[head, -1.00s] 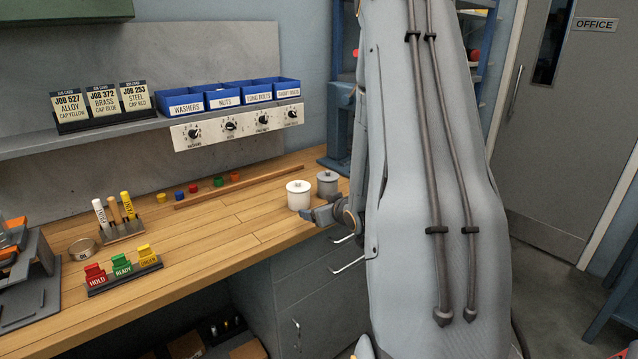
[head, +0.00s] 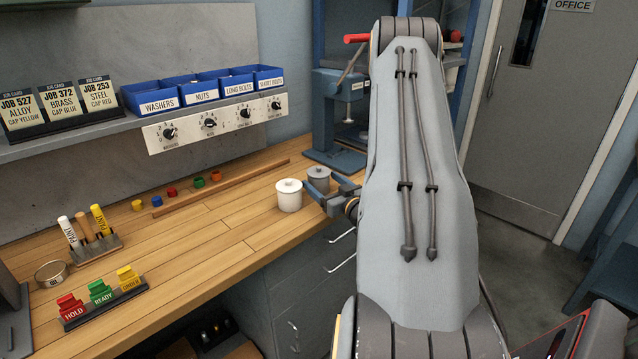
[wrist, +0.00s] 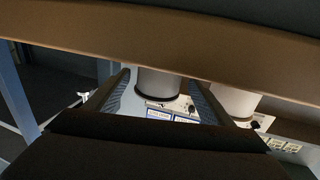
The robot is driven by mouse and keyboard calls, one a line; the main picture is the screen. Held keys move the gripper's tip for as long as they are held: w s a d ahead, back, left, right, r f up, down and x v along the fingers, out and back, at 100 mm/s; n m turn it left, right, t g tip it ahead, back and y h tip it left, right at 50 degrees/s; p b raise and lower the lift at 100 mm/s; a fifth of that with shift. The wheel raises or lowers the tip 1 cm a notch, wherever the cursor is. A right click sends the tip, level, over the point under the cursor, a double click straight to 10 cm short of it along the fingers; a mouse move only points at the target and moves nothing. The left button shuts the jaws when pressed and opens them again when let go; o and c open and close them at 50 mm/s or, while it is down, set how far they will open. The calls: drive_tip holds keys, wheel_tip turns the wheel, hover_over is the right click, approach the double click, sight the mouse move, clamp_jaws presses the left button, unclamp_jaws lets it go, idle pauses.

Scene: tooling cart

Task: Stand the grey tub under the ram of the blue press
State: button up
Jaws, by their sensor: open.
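The grey tub (head: 319,177), with a knobbed lid, stands upright on the wooden bench beside a similar white tub (head: 289,196). My gripper (head: 326,189) is open at the grey tub's near right side and partly hides it. In the wrist view, which looks upside down, the grey tub (wrist: 157,84) shows between my two open fingers (wrist: 160,92). The white tub (wrist: 236,98) is just outside the right finger. The blue press (head: 336,115) stands at the bench's far end. My arm hides part of it, and its ram is not clearly visible.
A wooden strip (head: 225,186) lies along the bench behind the tubs, with several coloured caps near it. A shelf with blue bins (head: 201,97) and a dial panel (head: 215,124) overhangs the back. The bench left of the white tub is largely clear.

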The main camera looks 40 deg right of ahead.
drive_tip(key=shift+w+d+r+p, duration=0.1)
drive_tip(key=shift+w+p, duration=0.1)
drive_tip(key=shift+w, duration=0.4)
drive_tip(key=shift+w+d+p, duration=0.15)
drive_tip(key=shift+w+p, duration=0.1)
drive_tip(key=shift+w, duration=0.4)
drive_tip(key=shift+w+d+r+p, duration=0.1)
drive_tip(key=shift+w+p, duration=0.1)
drive_tip(key=shift+w, duration=0.4)
drive_tip(key=c, duration=1.5)
drive_tip(key=shift+c, duration=0.2)
drive_tip(key=shift+r+b, duration=1.35)
drive_tip(key=shift+r, duration=3.6)
